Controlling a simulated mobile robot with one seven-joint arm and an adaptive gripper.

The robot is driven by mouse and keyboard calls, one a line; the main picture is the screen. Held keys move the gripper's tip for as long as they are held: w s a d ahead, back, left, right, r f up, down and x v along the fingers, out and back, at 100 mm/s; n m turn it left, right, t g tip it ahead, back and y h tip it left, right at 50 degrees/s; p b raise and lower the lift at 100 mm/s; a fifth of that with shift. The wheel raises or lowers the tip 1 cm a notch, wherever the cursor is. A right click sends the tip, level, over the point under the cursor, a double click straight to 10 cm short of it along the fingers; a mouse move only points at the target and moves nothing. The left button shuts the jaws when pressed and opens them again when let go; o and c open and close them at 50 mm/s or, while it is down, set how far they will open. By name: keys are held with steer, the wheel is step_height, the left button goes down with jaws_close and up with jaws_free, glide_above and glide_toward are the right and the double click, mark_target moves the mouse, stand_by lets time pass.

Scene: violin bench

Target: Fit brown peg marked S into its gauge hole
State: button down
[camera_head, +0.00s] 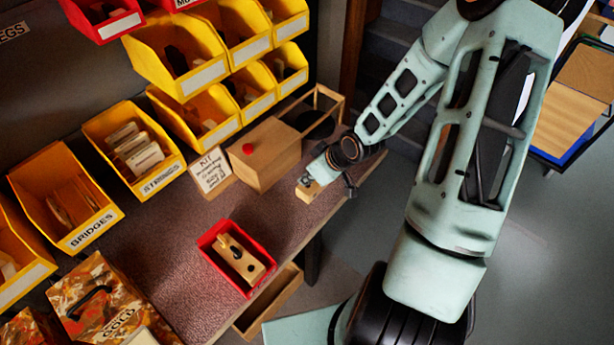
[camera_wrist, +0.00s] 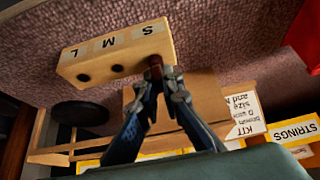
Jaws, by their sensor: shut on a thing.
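The gauge block (camera_wrist: 120,52) is pale wood, with a row of holes and the letters L, M and S beside them. It also shows in the head view (camera_head: 306,190), on the bench near its front edge. My gripper (camera_wrist: 161,80) is shut on the brown peg (camera_wrist: 154,66), which is mostly hidden between the fingertips. The peg is at the S end of the block, and its end covers the S hole. I cannot tell how deep it sits. The M and L holes show dark and empty. In the head view my gripper (camera_head: 318,176) is right over the block.
A wooden box with a red knob (camera_head: 265,155) and a kit card (camera_head: 210,173) stand left of my gripper. An open wooden frame (camera_head: 318,100) is behind. A red tray (camera_head: 213,251) holds a wooden piece with holes. Yellow bins (camera_head: 133,150) line the back. Mid-bench is clear.

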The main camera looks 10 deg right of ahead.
steer(key=shift+f, duration=0.3)
steer(key=c, duration=2)
jaws_free()
steer(key=shift+r, duration=0.1)
steer(key=shift+v, duration=5.95)
steer(key=shift+d, duration=0.1)
